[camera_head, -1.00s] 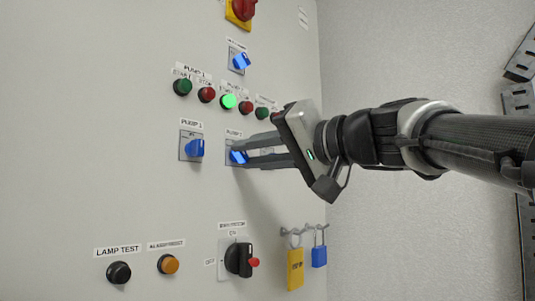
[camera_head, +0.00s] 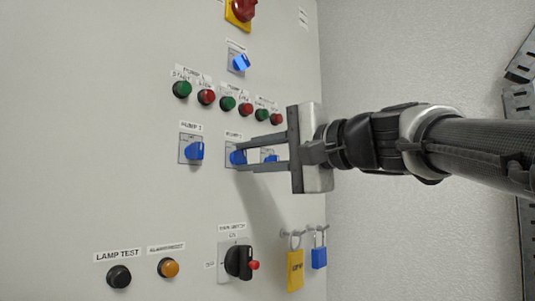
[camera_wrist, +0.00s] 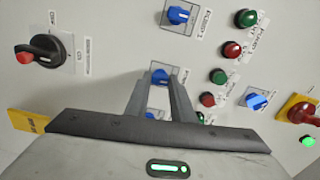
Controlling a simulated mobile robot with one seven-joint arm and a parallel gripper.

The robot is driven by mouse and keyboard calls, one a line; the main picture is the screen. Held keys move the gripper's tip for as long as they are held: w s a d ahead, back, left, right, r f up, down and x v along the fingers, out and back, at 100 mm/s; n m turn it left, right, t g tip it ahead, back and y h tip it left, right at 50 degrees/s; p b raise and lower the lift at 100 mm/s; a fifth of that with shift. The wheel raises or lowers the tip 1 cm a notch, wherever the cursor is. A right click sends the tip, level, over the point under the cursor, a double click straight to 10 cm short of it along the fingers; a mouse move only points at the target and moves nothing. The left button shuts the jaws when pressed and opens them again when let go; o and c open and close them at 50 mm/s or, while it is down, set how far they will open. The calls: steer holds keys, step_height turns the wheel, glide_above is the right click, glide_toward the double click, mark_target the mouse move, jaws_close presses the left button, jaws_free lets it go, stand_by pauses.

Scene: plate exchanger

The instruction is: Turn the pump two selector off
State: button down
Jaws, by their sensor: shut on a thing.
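The pump two selector (camera_head: 237,157) is a blue knob on a square plate on the grey panel, right of the pump one selector (camera_head: 193,149). My gripper (camera_head: 242,156) reaches in from the right with one finger above and one below this knob, and is shut on it. In the wrist view the blue knob (camera_wrist: 160,76) shows between the fingertips. The fingers partly cover its plate, so I cannot read its exact pointer position. The green button (camera_head: 227,103) above it is dark.
Another blue selector (camera_head: 270,157) sits just right, close to my fingers. A row of green and red buttons (camera_head: 206,97) runs above.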

steer(key=shift+m, duration=0.6)
steer(key=c, duration=1.5)
jaws_free()
steer(key=b+v, duration=0.2)
steer(key=v, duration=1.5)
steer(key=shift+s+d, duration=0.1)
steer(key=shift+d, duration=0.15)
